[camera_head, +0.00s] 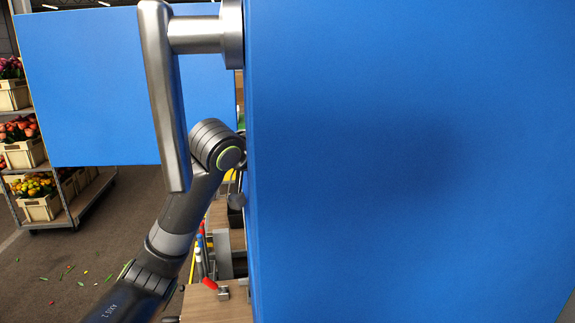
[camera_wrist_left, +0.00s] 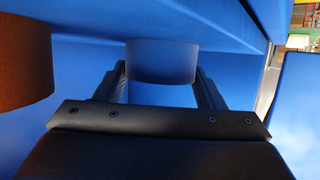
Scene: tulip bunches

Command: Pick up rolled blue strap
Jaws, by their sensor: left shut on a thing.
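The rolled blue strap (camera_wrist_left: 161,62) is a dark blue-grey cylinder in the upper middle of the left wrist view. My left gripper (camera_wrist_left: 162,82) is shut on it, with one dark finger on each side. The space around it is blue and shaded, and the roll's upper part reaches up to a blue edge. In the head view my left arm comes in from the lower left and passes behind a large blue panel (camera_head: 410,160); the gripper and the strap are hidden there. My right gripper is not in view.
A brown roll (camera_wrist_left: 24,60) is close on the left in the wrist view. A second blue panel (camera_head: 90,90) and a grey bar handle (camera_head: 165,100) are near my arm. A flower rack (camera_head: 70,205) stands at left. A counter (camera_head: 215,305) holds tools.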

